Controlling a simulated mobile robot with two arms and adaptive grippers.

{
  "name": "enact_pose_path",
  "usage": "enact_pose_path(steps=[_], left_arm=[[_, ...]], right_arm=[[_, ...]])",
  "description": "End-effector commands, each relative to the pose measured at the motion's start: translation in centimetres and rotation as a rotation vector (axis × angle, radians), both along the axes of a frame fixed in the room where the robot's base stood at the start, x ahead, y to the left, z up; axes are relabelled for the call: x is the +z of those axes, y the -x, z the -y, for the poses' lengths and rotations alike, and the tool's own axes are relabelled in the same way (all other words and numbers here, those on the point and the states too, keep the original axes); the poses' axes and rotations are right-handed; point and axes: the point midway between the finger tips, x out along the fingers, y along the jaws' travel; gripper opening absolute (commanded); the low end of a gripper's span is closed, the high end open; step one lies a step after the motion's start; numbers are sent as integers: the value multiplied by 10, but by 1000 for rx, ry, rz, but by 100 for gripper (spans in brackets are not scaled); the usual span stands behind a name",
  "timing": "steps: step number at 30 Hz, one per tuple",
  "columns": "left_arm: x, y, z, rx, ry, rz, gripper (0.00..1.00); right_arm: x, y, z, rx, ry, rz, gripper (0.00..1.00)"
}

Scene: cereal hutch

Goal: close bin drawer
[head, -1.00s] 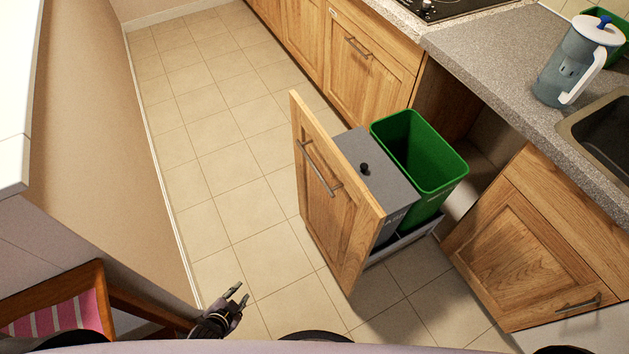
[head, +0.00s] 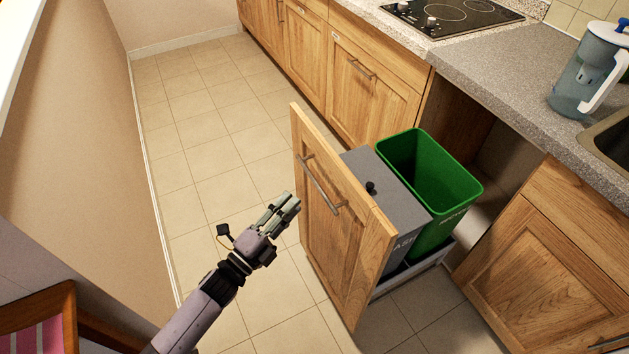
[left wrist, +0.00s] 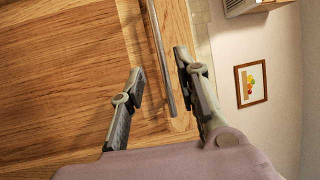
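The bin drawer (head: 335,222) is pulled out from the cabinet row. It has a wooden front with a metal bar handle (head: 321,184) and carries a grey lidded bin (head: 392,203) and an open green bin (head: 432,180). My left gripper (head: 290,203) is just in front of the drawer front, left of the handle. In the left wrist view its fingers (left wrist: 158,62) are spread, with the handle (left wrist: 160,60) appearing between them. It looks empty, and I cannot tell any contact. My right gripper is not in view.
The cabinet opening (head: 505,155) behind the bins is empty. A wooden cabinet door (head: 550,262) is at the right. A grey counter (head: 490,65) with a water jug (head: 590,70) is above. A wall (head: 70,150) is at left, with tiled floor (head: 215,150) between.

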Motion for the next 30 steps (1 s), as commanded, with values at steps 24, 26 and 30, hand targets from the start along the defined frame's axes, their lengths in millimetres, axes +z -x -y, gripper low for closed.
enact_pose_path(steps=[24,26,30], left_arm=[[17,-74,57,0,1,-2,30],[17,-74,57,0,1,-2,30],[17,-74,56,1,1,-2,22]], right_arm=[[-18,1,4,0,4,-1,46],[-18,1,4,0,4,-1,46],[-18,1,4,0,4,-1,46]])
